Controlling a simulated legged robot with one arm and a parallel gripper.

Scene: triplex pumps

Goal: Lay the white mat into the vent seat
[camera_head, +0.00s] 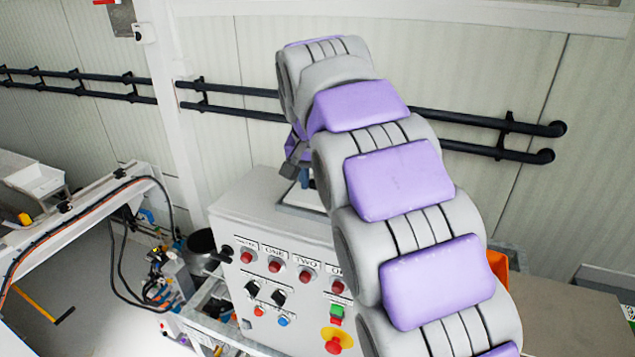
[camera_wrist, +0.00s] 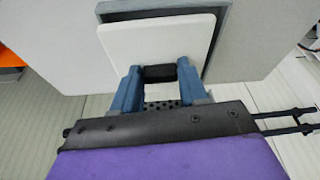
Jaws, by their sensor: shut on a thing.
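The white mat (camera_wrist: 157,47) is a flat, pale square with rounded corners in the wrist view. My gripper (camera_wrist: 160,80) is shut, its blue fingers on either side of a black block at the mat's near edge. The vent seat (camera_wrist: 222,28) shows as a grey frame along the mat's far and right edges. The mat overlaps the seat in this view; I cannot tell whether they touch. In the head view, a grey-edged pale patch (camera_head: 303,198) shows on top of the control box, partly behind my arm. My fingertips are mostly hidden there.
The white control box (camera_head: 260,225) carries red, black, green and blue controls and a red emergency button (camera_head: 336,343). Black pipes (camera_head: 450,118) run along the wall behind my arm. A white beam with cables (camera_head: 85,225) stands left. An orange object (camera_head: 497,265) is right of my arm.

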